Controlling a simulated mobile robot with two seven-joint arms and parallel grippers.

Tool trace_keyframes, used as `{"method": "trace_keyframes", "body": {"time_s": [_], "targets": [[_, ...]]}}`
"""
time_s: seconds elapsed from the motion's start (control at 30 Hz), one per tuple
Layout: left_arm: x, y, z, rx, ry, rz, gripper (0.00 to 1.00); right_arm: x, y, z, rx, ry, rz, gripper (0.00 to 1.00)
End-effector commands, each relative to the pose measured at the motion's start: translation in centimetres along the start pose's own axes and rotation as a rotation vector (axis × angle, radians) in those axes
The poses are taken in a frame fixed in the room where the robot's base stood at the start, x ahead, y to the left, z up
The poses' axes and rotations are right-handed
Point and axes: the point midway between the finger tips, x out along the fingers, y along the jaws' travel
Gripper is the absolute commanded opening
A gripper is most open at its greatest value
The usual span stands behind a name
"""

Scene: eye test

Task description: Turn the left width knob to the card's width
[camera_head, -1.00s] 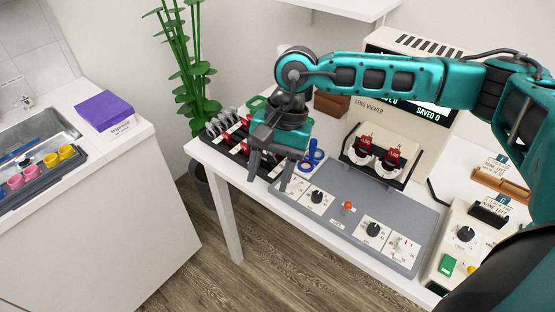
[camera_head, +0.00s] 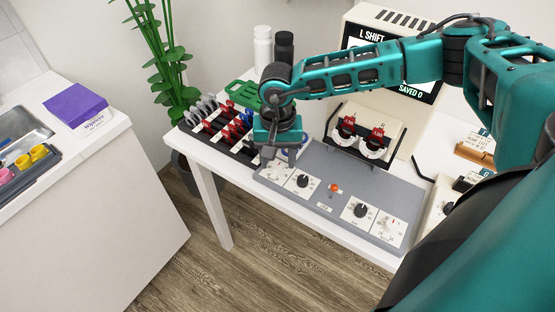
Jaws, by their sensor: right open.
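A grey control panel (camera_head: 325,193) lies on the white table. Its left end has a white dial (camera_head: 277,173) and a black knob (camera_head: 303,181); its right end has another black knob (camera_head: 361,210) and white dial (camera_head: 390,223). I cannot read which left control is the width knob. My right gripper (camera_head: 280,157) is open, pointing down over the panel's left end, close above the white dial; contact cannot be told. White cards (camera_head: 480,141) stand in holders at the right, their writing too small to read surely. My left gripper is out of view.
An orange-tipped lever (camera_head: 335,187) is mid-panel. A black rack (camera_head: 222,128) of tools is left of the gripper. White and black bottles stand behind.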

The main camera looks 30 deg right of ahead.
Motion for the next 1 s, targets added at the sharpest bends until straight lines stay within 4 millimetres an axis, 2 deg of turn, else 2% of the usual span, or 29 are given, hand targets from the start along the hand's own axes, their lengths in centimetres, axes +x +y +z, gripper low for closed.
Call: {"method": "trace_keyframes", "body": {"time_s": [0.17,0.47,1.0], "targets": [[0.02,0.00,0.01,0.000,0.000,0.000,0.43,1.27,0.00,0.02,0.000,-0.001,0.000,0.53],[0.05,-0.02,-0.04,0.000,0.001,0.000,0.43,1.41,0.00,0.02,0.000,0.000,0.000,0.52],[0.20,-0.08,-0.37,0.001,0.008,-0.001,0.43,1.36,0.01,0.00,0.001,0.000,0.000,0.00]]}}
